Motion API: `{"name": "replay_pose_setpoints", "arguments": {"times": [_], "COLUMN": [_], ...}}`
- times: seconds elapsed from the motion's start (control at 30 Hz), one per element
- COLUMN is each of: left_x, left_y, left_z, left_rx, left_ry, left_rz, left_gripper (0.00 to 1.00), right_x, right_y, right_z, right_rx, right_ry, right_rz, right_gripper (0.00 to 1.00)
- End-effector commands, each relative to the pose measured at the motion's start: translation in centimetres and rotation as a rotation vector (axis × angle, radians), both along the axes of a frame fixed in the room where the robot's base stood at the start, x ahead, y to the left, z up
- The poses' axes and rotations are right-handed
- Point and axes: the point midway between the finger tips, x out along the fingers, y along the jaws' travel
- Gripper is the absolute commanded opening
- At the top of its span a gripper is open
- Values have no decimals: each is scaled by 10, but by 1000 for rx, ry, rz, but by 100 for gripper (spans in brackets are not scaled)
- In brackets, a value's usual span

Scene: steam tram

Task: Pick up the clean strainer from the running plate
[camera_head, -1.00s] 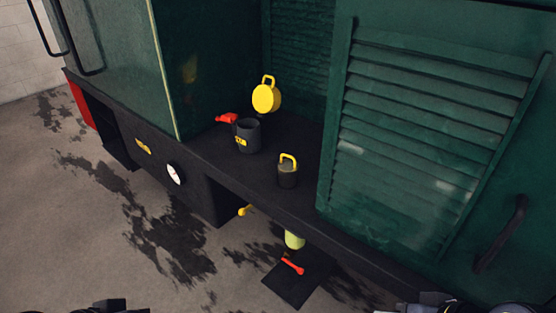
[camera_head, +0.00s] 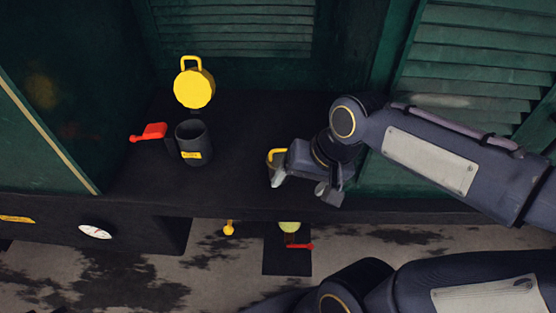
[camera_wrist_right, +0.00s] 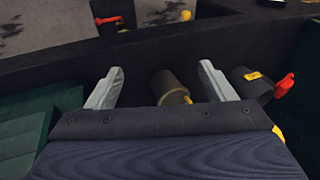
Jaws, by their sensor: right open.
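The strainer is a small dark grey cylinder with a yellow handle, standing on the black running plate (camera_head: 240,130). In the head view its yellow handle (camera_head: 277,154) shows at the left of my right gripper (camera_head: 303,188), which hides most of it. In the right wrist view the strainer (camera_wrist_right: 168,86) lies between the two spread fingers of my right gripper (camera_wrist_right: 160,72), with gaps on both sides. My right gripper is open and empty, close to the strainer. My left gripper is not in view.
Green louvred panels (camera_head: 470,60) rise behind. A red lever (camera_head: 299,246) is below the plate edge.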

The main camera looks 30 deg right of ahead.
Motion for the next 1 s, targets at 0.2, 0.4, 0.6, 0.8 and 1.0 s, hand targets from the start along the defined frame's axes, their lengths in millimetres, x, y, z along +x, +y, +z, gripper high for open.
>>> {"name": "replay_pose_setpoints", "arguments": {"times": [0.2, 0.4, 0.6, 0.8, 1.0], "left_x": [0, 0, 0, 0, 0], "left_y": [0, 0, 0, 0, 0], "left_z": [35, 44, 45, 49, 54], "left_rx": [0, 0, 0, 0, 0], "left_ry": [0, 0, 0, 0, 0], "left_rz": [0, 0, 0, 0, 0], "left_gripper": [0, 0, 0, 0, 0], "right_x": [72, 106, 114, 113, 114], "right_y": [-13, -15, -16, -16, -16], "right_z": [21, 16, 0, -23, -53], "right_rx": [-64, -120, -136, -136, -136], "right_ry": [258, 339, 355, 356, 356], "right_rz": [-373, -579, -634, -633, -631], "right_gripper": [76, 76, 76, 76, 76]}}
